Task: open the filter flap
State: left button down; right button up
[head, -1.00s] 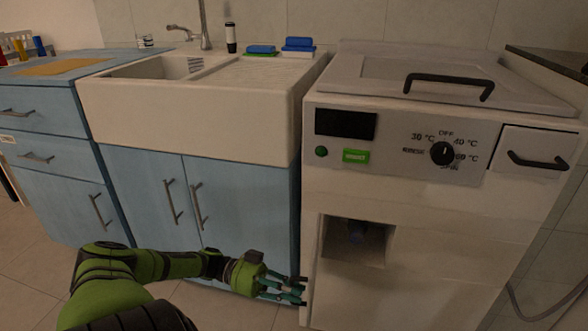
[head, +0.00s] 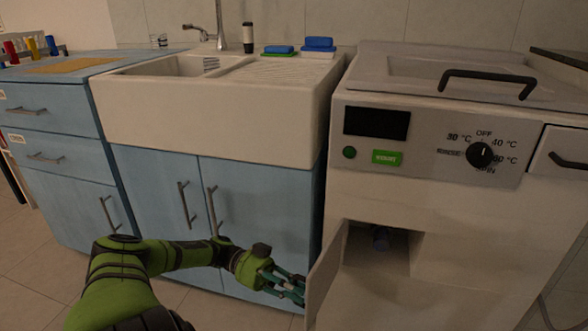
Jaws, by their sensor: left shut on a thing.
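The washing machine (head: 450,215) stands at the right with a square filter recess (head: 405,262) low in its front. A small blue-grey part, likely the filter (head: 382,240), shows inside the recess. The white filter flap (head: 328,272) is hinged at the left side of the recess and stands swung outward, leaving the recess uncovered. My left gripper (head: 297,291) is at the flap's left outer edge, fingers closed on it. The fingertips are partly hidden by the flap. My right gripper is out of view.
A blue cabinet (head: 165,190) with a white sink (head: 210,115) stands left of the machine, close behind my left arm. The machine has a top handle (head: 488,78), a green start button (head: 387,158) and a dial (head: 479,155). Tiled floor lies in front.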

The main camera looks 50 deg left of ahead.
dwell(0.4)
pick_arm(q)
jog(key=c, duration=1.2)
grip_release()
jog(key=shift+o, duration=0.2)
jog(key=v, duration=0.7)
jog(key=shift+s+a, duration=0.15)
jog(key=shift+a, duration=0.1)
